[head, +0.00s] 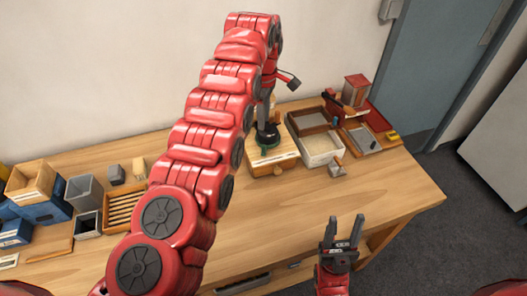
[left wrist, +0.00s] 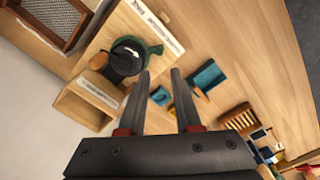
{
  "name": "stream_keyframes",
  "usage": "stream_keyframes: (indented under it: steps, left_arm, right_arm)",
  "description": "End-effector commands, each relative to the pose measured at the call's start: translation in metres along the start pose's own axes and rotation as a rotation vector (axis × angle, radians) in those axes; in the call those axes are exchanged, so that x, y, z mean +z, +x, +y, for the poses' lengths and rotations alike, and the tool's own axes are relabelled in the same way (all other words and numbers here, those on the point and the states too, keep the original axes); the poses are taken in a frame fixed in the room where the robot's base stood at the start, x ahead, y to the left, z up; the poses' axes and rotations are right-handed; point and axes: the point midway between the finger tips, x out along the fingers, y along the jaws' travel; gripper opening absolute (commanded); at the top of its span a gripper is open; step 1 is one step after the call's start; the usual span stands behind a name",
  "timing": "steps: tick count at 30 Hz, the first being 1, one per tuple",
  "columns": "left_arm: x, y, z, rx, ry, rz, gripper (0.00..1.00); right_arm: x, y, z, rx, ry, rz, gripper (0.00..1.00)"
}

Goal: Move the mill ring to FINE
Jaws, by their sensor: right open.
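The mill (head: 272,158) is a light wooden box at the back middle of the table. Its dark green mill ring (head: 267,136) sits on top and also shows in the left wrist view (left wrist: 154,50), with a green tab to the right. In the head view my left arm arches over and partly hides the mill. My right gripper (head: 345,222) is open and empty above the table's front edge.
Right of the mill stand sieve trays (head: 322,149), a red-topped box (head: 355,88) and a red tray (head: 372,118). At left are wooden boxes (head: 30,180), grey bins (head: 84,191) and a slotted rack (head: 122,207). The table's front right is clear.

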Motion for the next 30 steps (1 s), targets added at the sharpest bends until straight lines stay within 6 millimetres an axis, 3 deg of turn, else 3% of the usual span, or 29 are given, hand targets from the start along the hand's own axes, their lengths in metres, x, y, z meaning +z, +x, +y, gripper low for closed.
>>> stream_keyframes:
  steps: [5, 12, 18, 30]
  left_arm:
    - [0.001, 0.033, -0.001, -0.003, 0.001, 0.003, 0.32]
    - [-0.001, 0.075, -0.001, -0.006, 0.000, 0.003, 0.32]
    - [-0.001, 0.104, 0.000, -0.003, 0.000, 0.001, 0.32]
    - [-0.001, 0.114, 0.001, 0.002, -0.001, 0.001, 0.32]
  right_arm:
    - [0.000, 0.001, 0.000, 0.000, 0.000, 0.001, 0.50]
    - [-0.004, 0.024, 0.001, 0.000, 0.000, 0.000, 0.50]
    - [-0.005, 0.028, 0.001, 0.000, 0.000, 0.000, 0.50]
    - [-0.005, 0.028, 0.001, 0.000, 0.000, 0.000, 0.50]
